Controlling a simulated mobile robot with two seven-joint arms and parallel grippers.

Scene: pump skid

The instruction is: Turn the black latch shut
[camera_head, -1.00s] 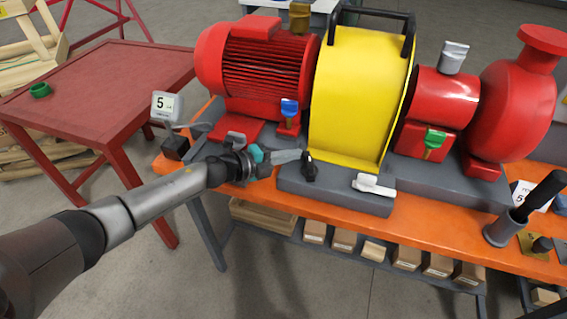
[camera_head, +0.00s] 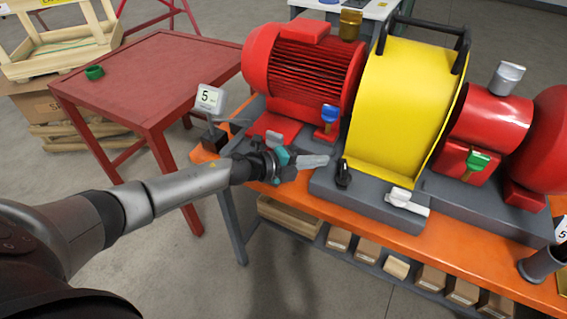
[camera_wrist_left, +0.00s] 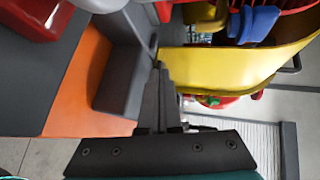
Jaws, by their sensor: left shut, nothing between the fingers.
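The black latch (camera_head: 343,174) sits on the grey base at the lower left corner of the yellow guard (camera_head: 402,105). Its handle looks roughly upright in the head view. My left gripper (camera_head: 325,160) is shut and empty, just left of the latch, with a small gap seen between its fingertips and the latch. In the left wrist view the closed fingers (camera_wrist_left: 160,80) point towards the yellow guard (camera_wrist_left: 220,65) and the grey base (camera_wrist_left: 125,80). I cannot make out the black latch clearly there. My right gripper is out of view.
A white latch (camera_head: 407,201) is right of the black one. A blue latch (camera_head: 329,114) is on the red motor side, a green latch (camera_head: 478,160) farther right. Free floor lies before the orange bench (camera_head: 455,251).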

